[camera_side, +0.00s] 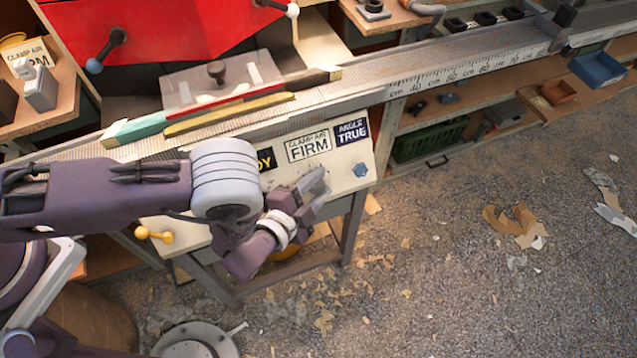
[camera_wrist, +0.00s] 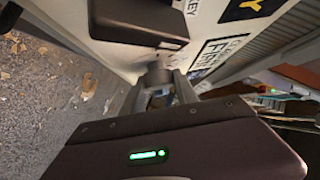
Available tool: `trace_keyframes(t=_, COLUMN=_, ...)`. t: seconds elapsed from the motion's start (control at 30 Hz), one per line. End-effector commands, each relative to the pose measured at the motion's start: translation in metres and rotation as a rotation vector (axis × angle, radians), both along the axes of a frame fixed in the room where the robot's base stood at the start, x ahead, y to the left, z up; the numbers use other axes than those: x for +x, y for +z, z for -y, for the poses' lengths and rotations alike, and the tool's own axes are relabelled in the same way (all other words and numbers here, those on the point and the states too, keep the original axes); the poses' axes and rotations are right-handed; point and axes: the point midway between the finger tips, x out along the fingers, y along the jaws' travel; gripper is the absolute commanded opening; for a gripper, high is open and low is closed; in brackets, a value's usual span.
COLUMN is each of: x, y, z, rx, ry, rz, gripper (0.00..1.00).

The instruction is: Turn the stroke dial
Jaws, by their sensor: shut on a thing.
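My gripper (camera_side: 314,186) is at the cream control panel (camera_side: 345,178) on the front of the bench, below the "CLAMP AIR FIRM" label (camera_side: 307,145). In the wrist view, my gripper (camera_wrist: 165,95) has its two fingers closed around a round grey knob (camera_wrist: 157,73), which stands out from the panel and appears to be the stroke dial. In the side view the fingers and wrist hide this knob. Its pointer and any scale marks cannot be made out.
A dark box-like part (camera_wrist: 140,22) is close to the grey knob in the wrist view. A yellow-handled lever (camera_side: 154,235) is at the lower left. Open floor (camera_side: 470,250) lies to the right.

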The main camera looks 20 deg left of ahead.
Motion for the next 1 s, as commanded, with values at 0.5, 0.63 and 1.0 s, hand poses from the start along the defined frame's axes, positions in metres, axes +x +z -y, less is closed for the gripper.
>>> trace_keyframes(t=0.5, x=-0.0004, y=0.0000, z=0.0007, rx=0.157, ry=-0.145, rz=-0.157, gripper=0.00)
trace_keyframes(t=0.63, x=-0.0001, y=0.0000, z=0.0008, rx=0.170, ry=-0.157, rz=-0.170, gripper=0.00)
trace_keyframes(t=1.0, x=-0.0003, y=-0.0001, z=0.0014, rx=0.174, ry=-0.163, rz=-0.175, gripper=0.00)
